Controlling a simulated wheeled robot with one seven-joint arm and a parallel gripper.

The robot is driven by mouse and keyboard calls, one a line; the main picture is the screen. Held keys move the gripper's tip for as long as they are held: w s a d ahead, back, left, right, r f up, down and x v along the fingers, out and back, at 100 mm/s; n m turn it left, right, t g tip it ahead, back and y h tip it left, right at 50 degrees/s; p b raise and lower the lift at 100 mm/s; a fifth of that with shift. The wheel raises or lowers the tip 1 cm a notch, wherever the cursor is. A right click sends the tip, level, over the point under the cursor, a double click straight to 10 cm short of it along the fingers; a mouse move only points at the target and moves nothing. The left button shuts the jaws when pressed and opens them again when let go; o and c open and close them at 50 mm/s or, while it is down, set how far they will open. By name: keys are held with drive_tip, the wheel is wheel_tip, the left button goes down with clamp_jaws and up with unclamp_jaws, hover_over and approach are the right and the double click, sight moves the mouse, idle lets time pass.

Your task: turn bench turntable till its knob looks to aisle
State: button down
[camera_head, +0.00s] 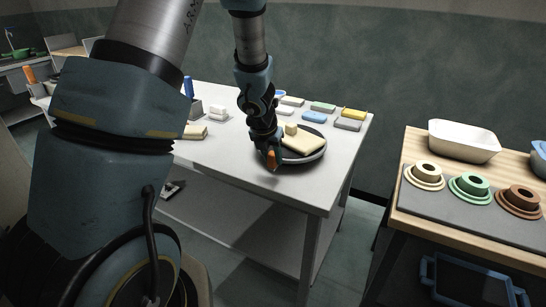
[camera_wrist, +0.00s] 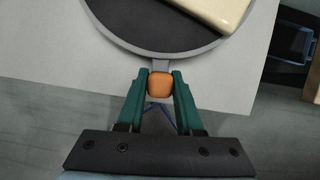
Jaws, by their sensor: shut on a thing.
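The bench turntable (camera_head: 314,156) is a round dark disc with a grey rim near the right end of the white bench; its edge also shows in the wrist view (camera_wrist: 130,43). A cream block (camera_head: 303,144) lies on the disc. The orange knob (camera_wrist: 160,84) sticks out from the rim on a short grey stem. My gripper (camera_wrist: 161,88) has its green fingers shut on the knob, one finger on each side. In the head view my gripper (camera_head: 270,156) is at the disc's near left edge and covers part of it.
The white bench (camera_head: 235,157) holds several coloured tiles (camera_head: 322,107) behind the disc. A wooden-topped table (camera_head: 415,151) with a white basin (camera_head: 463,142) and three ringed pieces (camera_head: 470,186) stands to the right, with a floor gap between. The bench front near the knob is clear.

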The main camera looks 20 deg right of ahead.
drive_tip(key=c, duration=0.6)
unclamp_jaws()
drive_tip(key=shift+o, duration=0.2)
drive_tip(key=p+v, duration=0.6)
drive_tip(key=v, duration=0.4)
drive_tip(key=shift+r, duration=0.4)
